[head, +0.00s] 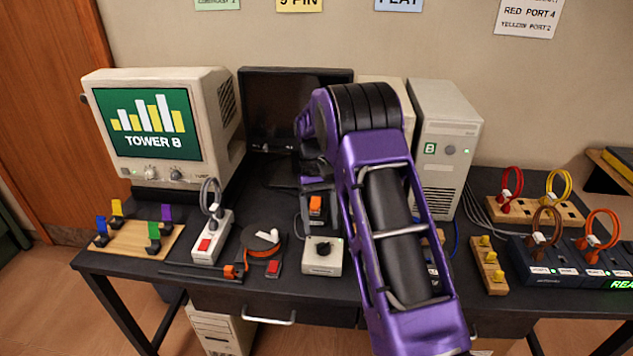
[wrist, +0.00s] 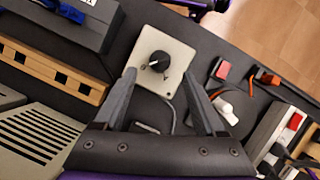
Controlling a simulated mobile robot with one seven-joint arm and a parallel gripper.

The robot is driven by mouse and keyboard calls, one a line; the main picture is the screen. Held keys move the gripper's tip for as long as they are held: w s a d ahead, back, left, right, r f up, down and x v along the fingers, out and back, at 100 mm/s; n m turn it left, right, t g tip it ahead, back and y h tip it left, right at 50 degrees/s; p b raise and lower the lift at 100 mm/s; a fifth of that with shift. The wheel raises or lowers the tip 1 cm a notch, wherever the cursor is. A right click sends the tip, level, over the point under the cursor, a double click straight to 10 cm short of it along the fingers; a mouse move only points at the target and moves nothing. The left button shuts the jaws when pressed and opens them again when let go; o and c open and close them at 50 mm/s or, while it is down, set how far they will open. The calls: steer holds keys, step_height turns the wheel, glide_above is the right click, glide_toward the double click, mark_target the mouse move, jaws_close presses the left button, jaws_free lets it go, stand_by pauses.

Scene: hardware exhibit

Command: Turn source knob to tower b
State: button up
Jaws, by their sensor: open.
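The source knob (head: 323,248) is a round black knob on a small pale box (head: 321,265) near the table's front. In the wrist view the knob (wrist: 158,61) shows a white pointer mark toward the lower left, on the box's bare top (wrist: 178,50). The monitor (head: 145,120) reads "TOWER B". The tower marked B (head: 447,150) stands at the back right.
A power strip (head: 212,240) and a coiled cable with an orange band (head: 262,240) lie left of the box. A wooden block with yellow pegs (head: 488,265) and a dark port unit (head: 560,262) are at right. The table's front edge is close to the box.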

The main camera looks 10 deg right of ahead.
steer(key=v, duration=1.2)
steer(key=shift+r+p, duration=0.25)
steer(key=shift+p, duration=0.2)
steer(key=shift+w+a, duration=0.1)
